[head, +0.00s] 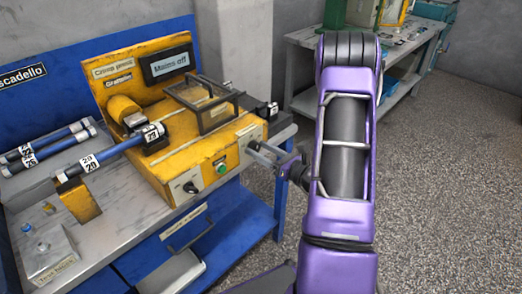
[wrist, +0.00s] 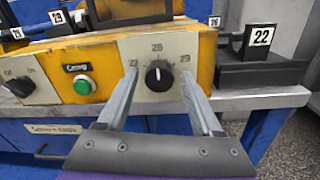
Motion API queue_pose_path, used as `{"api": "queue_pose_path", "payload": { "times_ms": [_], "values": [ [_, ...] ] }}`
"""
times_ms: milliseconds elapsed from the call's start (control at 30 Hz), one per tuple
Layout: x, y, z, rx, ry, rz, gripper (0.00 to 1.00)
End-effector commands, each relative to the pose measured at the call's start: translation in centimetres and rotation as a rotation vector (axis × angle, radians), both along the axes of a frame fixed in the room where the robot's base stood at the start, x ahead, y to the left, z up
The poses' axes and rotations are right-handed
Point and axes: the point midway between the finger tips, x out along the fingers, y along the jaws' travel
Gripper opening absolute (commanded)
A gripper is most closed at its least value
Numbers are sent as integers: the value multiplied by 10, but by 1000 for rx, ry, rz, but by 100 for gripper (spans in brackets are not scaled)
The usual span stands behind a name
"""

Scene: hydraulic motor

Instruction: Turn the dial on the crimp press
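The yellow crimp press (head: 165,165) stands on the workbench, with a "Mains off" display at its top. In the wrist view its black dial (wrist: 159,76) sits on a pale plate marked 27, 28 and 29, and its white pointer line points up towards 28. My gripper (wrist: 159,66) is open, with one finger on each side of the dial and nothing held. I cannot tell whether the fingertips touch the plate. In the head view my gripper (head: 265,154) is at the press's right front, and the dial is not clearly visible there.
Left of the dial are a green button (wrist: 82,85) and a black off/on switch (wrist: 21,87). A dark block with a "22" tag (wrist: 262,36) stands to the right. Blue-sleeved tubes (head: 45,147) lie at the left. A wire cage (head: 205,103) tops the press.

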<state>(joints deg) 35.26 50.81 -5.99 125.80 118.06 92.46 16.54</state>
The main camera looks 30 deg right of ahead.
Motion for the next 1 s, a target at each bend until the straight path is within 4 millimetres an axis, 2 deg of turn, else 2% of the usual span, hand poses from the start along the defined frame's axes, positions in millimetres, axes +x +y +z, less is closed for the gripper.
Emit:
{"api": "queue_pose_path", "payload": {
  "times_ms": [33, 333, 667, 1000],
  "values": [
    [0, 0, 0, 0, 0, 0, 56],
    [0, 0, 0, 0, 0, 0, 2],
    [-1, -1, 0, 24, 9, -1, 0],
    [-1, -2, 1, 216, 78, -2, 0]
  ]
}}
